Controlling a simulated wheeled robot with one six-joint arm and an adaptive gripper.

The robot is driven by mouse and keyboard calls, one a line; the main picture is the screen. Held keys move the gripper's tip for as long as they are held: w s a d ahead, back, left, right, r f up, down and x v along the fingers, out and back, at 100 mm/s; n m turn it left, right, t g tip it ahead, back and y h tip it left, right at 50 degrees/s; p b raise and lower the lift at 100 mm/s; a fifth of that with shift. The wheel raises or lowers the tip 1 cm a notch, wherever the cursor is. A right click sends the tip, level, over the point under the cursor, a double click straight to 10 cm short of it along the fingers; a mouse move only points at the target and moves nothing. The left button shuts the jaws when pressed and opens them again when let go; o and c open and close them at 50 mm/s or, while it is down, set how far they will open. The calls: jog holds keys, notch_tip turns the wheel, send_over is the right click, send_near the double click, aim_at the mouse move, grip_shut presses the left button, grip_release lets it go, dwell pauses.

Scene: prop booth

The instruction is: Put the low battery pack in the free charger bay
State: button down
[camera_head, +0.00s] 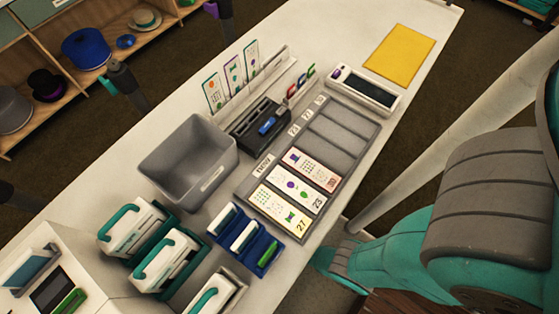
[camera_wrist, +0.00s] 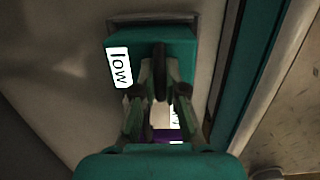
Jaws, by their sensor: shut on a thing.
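In the wrist view, my gripper (camera_wrist: 160,90) is shut on the low battery pack (camera_wrist: 180,45), a teal block with a white label reading "low". The fingers cover its middle and near side. A dark-edged recess or frame shows behind the pack; I cannot tell whether the pack sits inside it. A purple patch and a second white label show between the fingers. My gripper is not visible in the head view. I cannot tell for sure which thing there is the charger, nor which bay is free.
In the head view, the white counter (camera_head: 310,45) holds a grey bin (camera_head: 187,165), a card tray (camera_head: 345,160), a blue slotted rack (camera_head: 243,240), a black tray (camera_head: 257,133) and a yellow sheet (camera_head: 400,55). Teal-handled white devices (camera_head: 170,262) stand at lower left, near a white box with a dark screen (camera_head: 50,292).

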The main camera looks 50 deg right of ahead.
jog(key=shift+f, duration=0.5)
dwell(0.3)
jog(key=c, duration=1.2)
grip_release()
jog(key=shift+o, duration=0.2)
jog(key=shift+s, duration=0.1)
notch_tip(320, 180, up, 12)
jog(key=a, duration=0.1)
jog(key=shift+s+a, duration=0.15)
jog(key=shift+a, duration=0.1)
jog(key=shift+s, duration=0.1)
